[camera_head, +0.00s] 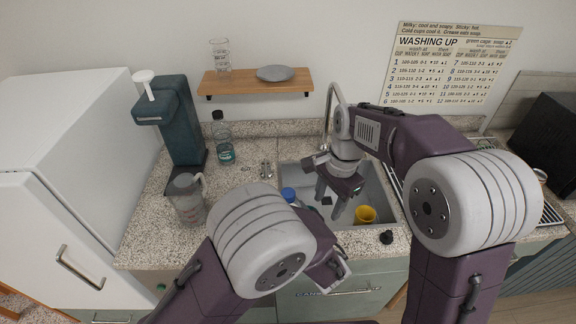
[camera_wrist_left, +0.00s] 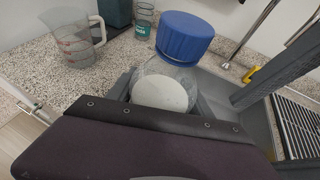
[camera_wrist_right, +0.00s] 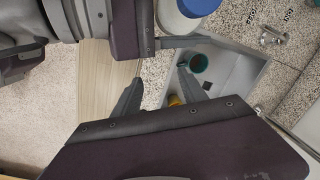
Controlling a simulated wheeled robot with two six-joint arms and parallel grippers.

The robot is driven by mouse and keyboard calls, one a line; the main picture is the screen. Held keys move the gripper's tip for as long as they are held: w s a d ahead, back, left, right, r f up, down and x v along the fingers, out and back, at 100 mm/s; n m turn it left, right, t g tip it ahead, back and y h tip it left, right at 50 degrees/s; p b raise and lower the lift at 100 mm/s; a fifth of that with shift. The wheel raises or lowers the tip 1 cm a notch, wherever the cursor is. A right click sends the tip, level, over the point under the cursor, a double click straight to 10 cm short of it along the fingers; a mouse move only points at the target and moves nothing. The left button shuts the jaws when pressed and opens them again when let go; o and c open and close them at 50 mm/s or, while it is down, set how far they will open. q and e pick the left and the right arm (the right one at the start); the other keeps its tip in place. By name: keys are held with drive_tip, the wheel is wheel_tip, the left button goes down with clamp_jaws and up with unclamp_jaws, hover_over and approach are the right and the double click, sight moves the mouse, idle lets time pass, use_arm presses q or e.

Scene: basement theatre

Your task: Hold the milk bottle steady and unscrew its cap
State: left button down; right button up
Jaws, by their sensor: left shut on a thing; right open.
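The milk bottle is clear with white contents and has a blue cap (camera_wrist_left: 185,36) seated on its neck. In the left wrist view the bottle body (camera_wrist_left: 165,88) stands between the fingers of my left gripper (camera_wrist_left: 160,98), which is shut on it. In the head view only the cap (camera_head: 289,194) shows clearly; my left arm hides the bottle and most of that gripper. My right gripper (camera_head: 331,198) is open and empty over the sink, right of the cap, fingers pointing down. In the right wrist view the cap (camera_wrist_right: 200,5) and bottle (camera_wrist_right: 174,20) show at the top edge, apart from its fingers.
The sink (camera_head: 385,208) holds a yellow cup (camera_head: 365,215) and a green cup (camera_wrist_right: 197,63). The tap (camera_head: 327,118) rises behind it. A measuring jug (camera_head: 187,200), a teal machine (camera_head: 178,125) and a glass bottle (camera_head: 226,155) stand on the left counter. A shelf (camera_head: 256,84) hangs above.

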sight(288, 192)
drive_tip(key=a+r+m, duration=0.3)
drive_tip(key=r, duration=0.1)
drive_tip(key=a+r+m, duration=0.3)
drive_tip(key=r+m, duration=0.1)
drive_tip(key=r, duration=0.1)
drive_tip(key=a+r+m+h, duration=0.1)
drive_tip(key=a+r+m, duration=0.2)
drive_tip(key=a+r, duration=0.1)
drive_tip(key=shift+s+r, duration=0.25)
drive_tip(key=shift+r, duration=0.05)
wheel_tip(288, 192, down, 8)
drive_tip(key=shift+f, duration=0.1)
clamp_jaws()
drive_tip(key=n, duration=0.9)
drive_tip(key=shift+d+n, duration=0.1)
drive_tip(key=shift+n, duration=0.3)
drive_tip(key=n, duration=0.6)
drive_tip(key=shift+w, duration=0.1)
drive_tip(key=n, duration=0.6)
drive_tip(key=shift+n, duration=0.3)
drive_tip(key=n, duration=0.6)
drive_tip(key=shift+n, duration=0.3)
drive_tip(key=n, duration=0.9)
drive_tip(key=shift+w+r+n, duration=0.1)
drive_tip(key=shift+r+n, duration=0.1)
drive_tip(key=shift+n, duration=0.1)
drive_tip(key=n, duration=1.1)
drive_tip(key=shift+n, duration=0.4)
drive_tip(key=n, duration=0.3)
